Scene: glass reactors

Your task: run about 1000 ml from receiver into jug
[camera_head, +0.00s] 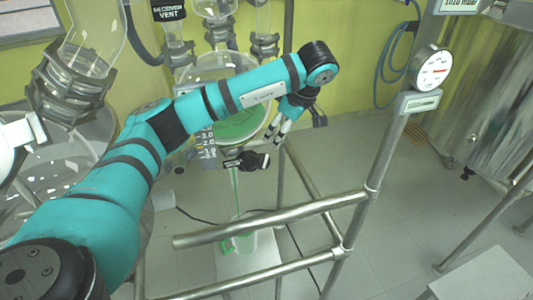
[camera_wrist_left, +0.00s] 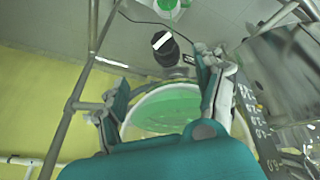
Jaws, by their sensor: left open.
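The glass receiver (camera_head: 236,122) holds green liquid and has a printed scale on its left. It also shows in the left wrist view (camera_wrist_left: 165,108). Below its outlet is a valve with a black handle (camera_head: 245,161); a black part with a white label shows in the left wrist view (camera_wrist_left: 165,45). A thin green stream (camera_head: 236,195) runs from the outlet down to the jug (camera_head: 239,243), which has some green in its lower part. My left gripper (camera_head: 279,128) is open and empty, beside the receiver and above the handle. My right gripper is out of view.
The jug stands on a pale platform (camera_head: 250,264) within a metal tube frame (camera_head: 310,208). A round gauge (camera_head: 432,68) is fixed to an upright at the right. A glass vessel with a clamp (camera_head: 75,80) stands at the left. Floor to the right is mostly clear.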

